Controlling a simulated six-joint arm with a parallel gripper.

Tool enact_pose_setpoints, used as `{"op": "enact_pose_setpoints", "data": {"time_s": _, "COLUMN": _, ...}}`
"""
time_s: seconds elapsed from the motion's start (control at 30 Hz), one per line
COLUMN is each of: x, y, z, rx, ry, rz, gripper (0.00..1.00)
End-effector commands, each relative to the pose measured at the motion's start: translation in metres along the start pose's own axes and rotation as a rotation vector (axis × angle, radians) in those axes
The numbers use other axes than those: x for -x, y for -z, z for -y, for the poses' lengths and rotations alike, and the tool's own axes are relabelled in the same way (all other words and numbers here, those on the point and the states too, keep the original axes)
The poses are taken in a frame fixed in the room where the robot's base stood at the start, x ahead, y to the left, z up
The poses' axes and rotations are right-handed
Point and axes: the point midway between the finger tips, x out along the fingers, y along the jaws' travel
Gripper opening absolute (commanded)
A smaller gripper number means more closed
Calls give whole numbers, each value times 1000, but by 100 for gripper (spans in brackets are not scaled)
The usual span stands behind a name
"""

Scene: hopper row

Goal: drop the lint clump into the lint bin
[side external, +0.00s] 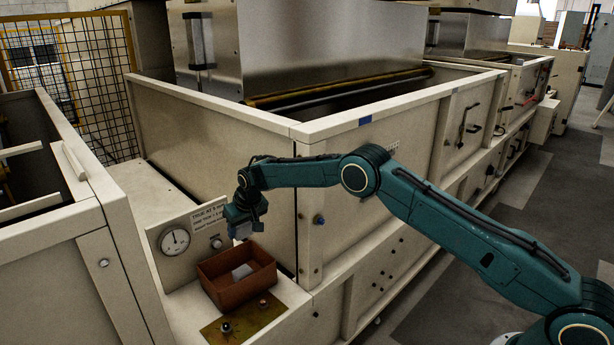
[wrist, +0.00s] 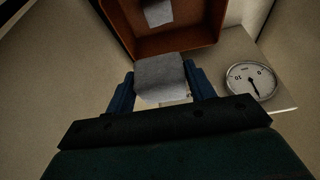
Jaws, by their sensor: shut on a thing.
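The lint clump is a pale grey, block-like piece (wrist: 160,77) between the two blue fingers of my gripper (wrist: 160,92) in the wrist view. My gripper (side external: 241,226) is shut on it, and the clump (side external: 240,231) shows below the fingers in the side view. The lint bin is a rust-brown open box (side external: 248,291), below my gripper on the ledge; the clump appears just above its back rim. In the wrist view the bin (wrist: 190,55) lies beyond the clump, which overlaps its edge. A pale flat piece (side external: 242,271) lies inside the bin.
A round dial gauge (side external: 174,241) on an upright plate stands behind and left of the bin. A brass plate with two knobs (side external: 240,318) lies in front. The tall cream hopper wall (side external: 215,135) rises behind; another hopper (side external: 60,250) stands at left.

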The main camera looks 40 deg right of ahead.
Motion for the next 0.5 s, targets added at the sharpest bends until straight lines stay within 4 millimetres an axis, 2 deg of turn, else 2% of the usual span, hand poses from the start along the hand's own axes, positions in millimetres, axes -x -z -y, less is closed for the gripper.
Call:
{"op": "enact_pose_setpoints", "data": {"time_s": 0.2, "x": -4, "y": 7, "z": 6, "rx": -7, "ry": 2, "rz": -1, "gripper": 32}}
{"op": "enact_pose_setpoints", "data": {"time_s": 0.5, "x": -5, "y": 8, "z": 7, "rx": -8, "ry": 2, "rz": 1, "gripper": 32}}
